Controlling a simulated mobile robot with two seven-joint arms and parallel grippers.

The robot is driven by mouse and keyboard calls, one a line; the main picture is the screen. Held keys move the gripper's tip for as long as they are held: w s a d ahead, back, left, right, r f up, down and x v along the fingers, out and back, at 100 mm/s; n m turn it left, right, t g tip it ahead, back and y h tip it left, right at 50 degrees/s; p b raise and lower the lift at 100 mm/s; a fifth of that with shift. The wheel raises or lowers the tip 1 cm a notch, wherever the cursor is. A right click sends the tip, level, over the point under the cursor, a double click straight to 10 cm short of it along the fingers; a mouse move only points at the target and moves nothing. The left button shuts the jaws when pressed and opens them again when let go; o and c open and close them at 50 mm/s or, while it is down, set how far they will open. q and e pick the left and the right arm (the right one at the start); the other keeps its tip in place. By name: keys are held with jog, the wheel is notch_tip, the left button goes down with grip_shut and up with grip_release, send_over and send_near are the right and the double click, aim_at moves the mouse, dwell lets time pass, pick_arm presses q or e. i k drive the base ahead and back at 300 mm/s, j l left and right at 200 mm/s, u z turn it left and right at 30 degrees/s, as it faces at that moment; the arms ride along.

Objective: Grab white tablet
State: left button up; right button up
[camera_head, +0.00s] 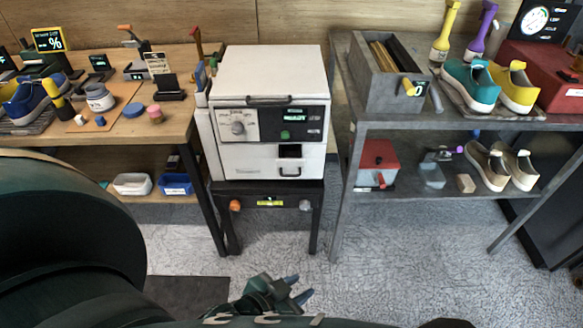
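A small white disc (80,119), which may be the white tablet, lies on the left wooden table near its front edge. It is too small to make out clearly. My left gripper (298,288) is low at the bottom middle, over the floor in front of the white machine, well away from the table. Its two blue-grey fingertips stand apart with nothing seen between them. My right gripper is not in view.
A white machine (272,75) on a black stand is between the wooden table (185,75) and the grey shelf unit (345,110). A blue sneaker (28,103) and a round jar (99,97) stand near the disc. The shelf holds a bin and sneakers. Carpeted floor (275,225) is free.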

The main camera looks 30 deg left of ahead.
aim_at(80, 120)
jog(key=u, duration=1.8)
jog(key=j+u, duration=0.1)
jog(key=j, duration=0.25)
jog(key=i+j+u, duration=0.1)
jog(key=j, duration=0.2)
